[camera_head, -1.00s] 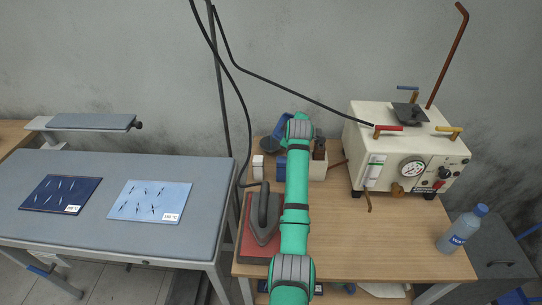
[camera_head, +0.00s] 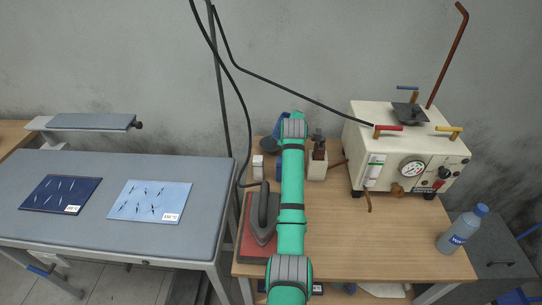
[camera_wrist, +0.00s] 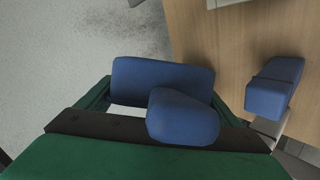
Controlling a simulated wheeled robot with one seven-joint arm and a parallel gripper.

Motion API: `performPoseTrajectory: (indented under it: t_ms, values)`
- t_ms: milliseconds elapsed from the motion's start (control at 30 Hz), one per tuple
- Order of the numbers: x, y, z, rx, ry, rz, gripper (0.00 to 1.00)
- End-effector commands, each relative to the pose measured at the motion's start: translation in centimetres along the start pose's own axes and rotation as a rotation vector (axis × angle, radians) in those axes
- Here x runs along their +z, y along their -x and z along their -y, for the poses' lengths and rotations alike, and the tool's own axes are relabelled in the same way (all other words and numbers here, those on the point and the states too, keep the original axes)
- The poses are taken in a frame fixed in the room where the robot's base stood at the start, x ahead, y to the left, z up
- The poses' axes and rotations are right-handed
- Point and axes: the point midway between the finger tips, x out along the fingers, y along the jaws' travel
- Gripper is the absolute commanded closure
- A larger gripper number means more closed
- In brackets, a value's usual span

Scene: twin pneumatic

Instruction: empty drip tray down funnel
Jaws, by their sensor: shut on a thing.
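In the head view a dark funnel-like piece (camera_head: 408,112) sits on top of the cream boiler (camera_head: 361,145). My green arm reaches over the wooden table towards the wall, and its far end shows blue parts (camera_head: 280,126). A dark round shape (camera_head: 267,143) shows beside them; I cannot tell whether I hold it. In the wrist view my gripper (camera_wrist: 170,98) has blue parts close together in front of its dark bar. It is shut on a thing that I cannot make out. I cannot pick out the drip tray in either view.
An iron (camera_head: 262,220) on a red pad stands left of my arm. Small containers (camera_head: 318,160) stand near the table's back. A water bottle (camera_head: 462,229) is at the right edge. A hose crosses above. The middle of the table (camera_head: 345,225) is clear.

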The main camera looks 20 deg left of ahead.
Motion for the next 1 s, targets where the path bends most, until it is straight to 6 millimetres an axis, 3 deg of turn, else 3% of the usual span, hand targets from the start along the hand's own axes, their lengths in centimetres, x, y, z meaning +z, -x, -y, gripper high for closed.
performPoseTrajectory:
  t_ms: [1000]
  values:
    - [-0.7,0.38,-0.15,0.025,0.059,0.036,0.53]
